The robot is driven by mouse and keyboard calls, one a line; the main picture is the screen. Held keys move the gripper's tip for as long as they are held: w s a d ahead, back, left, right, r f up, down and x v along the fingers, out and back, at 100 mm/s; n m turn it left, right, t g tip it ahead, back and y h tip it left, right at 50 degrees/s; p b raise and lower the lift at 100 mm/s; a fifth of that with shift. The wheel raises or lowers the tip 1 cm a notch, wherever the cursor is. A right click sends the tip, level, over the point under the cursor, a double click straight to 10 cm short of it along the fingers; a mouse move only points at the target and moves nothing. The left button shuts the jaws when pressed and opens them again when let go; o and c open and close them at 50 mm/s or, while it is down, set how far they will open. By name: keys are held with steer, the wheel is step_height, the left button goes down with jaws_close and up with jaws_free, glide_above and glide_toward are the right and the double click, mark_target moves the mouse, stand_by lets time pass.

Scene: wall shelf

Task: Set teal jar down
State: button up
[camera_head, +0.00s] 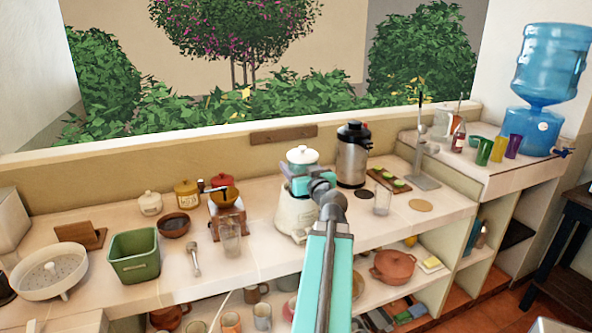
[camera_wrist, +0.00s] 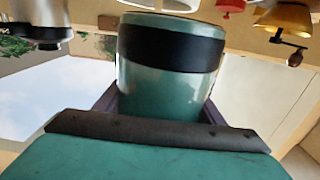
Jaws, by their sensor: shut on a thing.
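The teal jar (camera_wrist: 166,88) fills the middle of the wrist view, a teal cylinder with a wide black band. It sits between the dark fingers of my gripper (camera_head: 306,182), which is shut on it. In the head view my gripper is in front of the white blender (camera_head: 296,216), over the counter (camera_head: 262,232). The jar cannot be clearly told apart from the teal gripper there. Whether the jar touches the counter is hidden.
A steel urn (camera_head: 352,156) stands right of my gripper, with a clear glass (camera_head: 382,202) near it. A coffee grinder (camera_head: 227,218) and another glass (camera_head: 231,238) are to the left. A round cork mat (camera_head: 420,206) lies bare at the right.

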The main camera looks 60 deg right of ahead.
mark_target(300, 171)
steer(key=shift+s+a+f+b, duration=0.2)
steer(key=shift+s+a+b, duration=0.25)
steer(key=shift+a+b, duration=0.25)
steer(key=shift+s+r+b, duration=0.1)
steer(key=shift+s+b, duration=0.05)
steer(key=shift+b, duration=1.1)
steer(key=b, duration=0.3)
steer(key=shift+s+a, duration=0.2)
steer(key=shift+a, duration=0.1)
steer(key=b, duration=0.4)
steer(key=shift+s+a+r, duration=0.1)
steer(key=shift+s+a, duration=0.2)
steer(key=shift+a, duration=0.1)
steer(key=shift+s+a+b, duration=0.2)
steer(key=shift+s+b, duration=0.05)
steer(key=shift+b, duration=1)
steer(key=shift+s+a+r+b, duration=0.15)
steer(key=shift+s+a+b, duration=0.3)
steer(key=shift+a+b, duration=0.1)
steer(key=shift+s+a+r+b, duration=0.15)
steer(key=shift+s+a+b, duration=0.25)
steer(key=shift+a, duration=0.1)
steer(key=shift+r, duration=0.1)
